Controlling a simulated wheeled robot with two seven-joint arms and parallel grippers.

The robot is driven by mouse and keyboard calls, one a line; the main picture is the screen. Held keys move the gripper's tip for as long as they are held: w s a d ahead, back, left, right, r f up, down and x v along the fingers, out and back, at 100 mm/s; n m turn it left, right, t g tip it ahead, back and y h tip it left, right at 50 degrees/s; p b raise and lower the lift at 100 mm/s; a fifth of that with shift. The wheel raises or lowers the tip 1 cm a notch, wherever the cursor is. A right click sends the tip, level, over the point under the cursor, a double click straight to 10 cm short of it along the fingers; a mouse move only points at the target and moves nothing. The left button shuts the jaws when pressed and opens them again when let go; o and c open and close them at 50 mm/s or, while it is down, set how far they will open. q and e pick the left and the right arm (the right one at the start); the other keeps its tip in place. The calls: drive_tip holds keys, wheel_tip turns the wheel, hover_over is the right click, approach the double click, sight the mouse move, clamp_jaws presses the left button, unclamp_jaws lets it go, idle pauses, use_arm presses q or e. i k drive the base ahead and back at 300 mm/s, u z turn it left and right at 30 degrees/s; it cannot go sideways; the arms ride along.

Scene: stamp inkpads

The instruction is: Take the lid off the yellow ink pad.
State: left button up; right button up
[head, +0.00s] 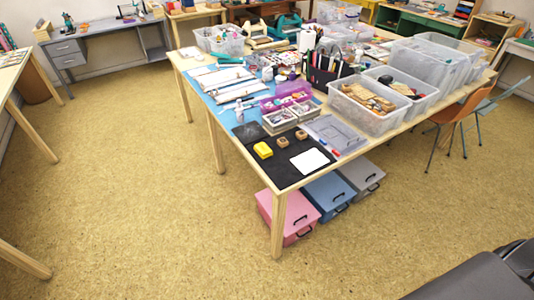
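The yellow ink pad (263,150) is a small yellow block on the black mat (285,176) at the near corner of the large wooden table. Its lid looks to be on, but it is too small to tell for sure. Two small brown blocks (282,142) sit to its right, and a white sheet (310,161) lies on the mat further right and nearer. Neither of my grippers shows in the head view.
Clear bins (370,121) and small trays (279,121) crowd the table behind the mat. Pink (291,222), blue and grey boxes stand on the floor under the table's near end. Open floor (150,200) lies left of the table. An orange chair (462,113) stands at its right.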

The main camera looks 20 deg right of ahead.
sight(264, 150)
drive_tip(key=z, duration=1.45)
drive_tip(key=i, duration=1)
